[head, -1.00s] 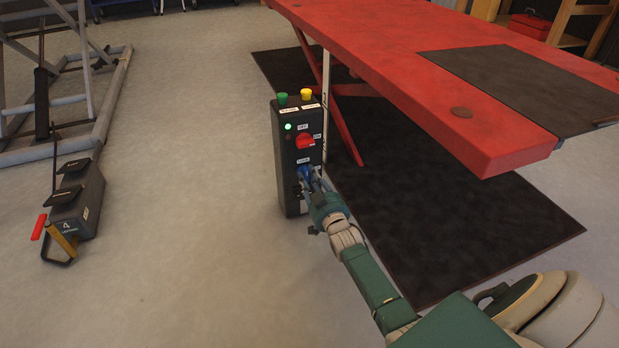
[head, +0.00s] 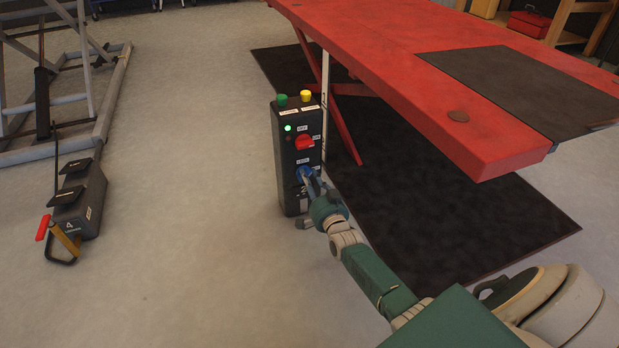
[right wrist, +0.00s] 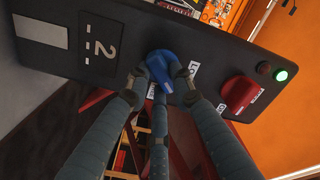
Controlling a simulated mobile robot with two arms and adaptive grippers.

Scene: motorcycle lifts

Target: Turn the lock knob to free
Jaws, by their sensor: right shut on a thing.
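The black control box (head: 285,150) stands upright beside the red lift table. Its blue lock knob (head: 304,172) sits low on the front face, below the red switch knob (head: 304,142). My right gripper (head: 311,182) reaches the box from the lower right and is shut on the blue knob. In the right wrist view the blue knob (right wrist: 161,72) lies between the fingertips of my right gripper (right wrist: 160,80). Labels beside the knob are partly hidden by the fingers. A green lamp (right wrist: 282,76) is lit on the box. My left gripper is not in view.
The red lift table (head: 400,80) overhangs a black mat (head: 450,210) to the right of the box. A foot pedal unit (head: 80,200) with a red-tipped lever lies on the floor at left. Grey floor (head: 190,180) between is clear.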

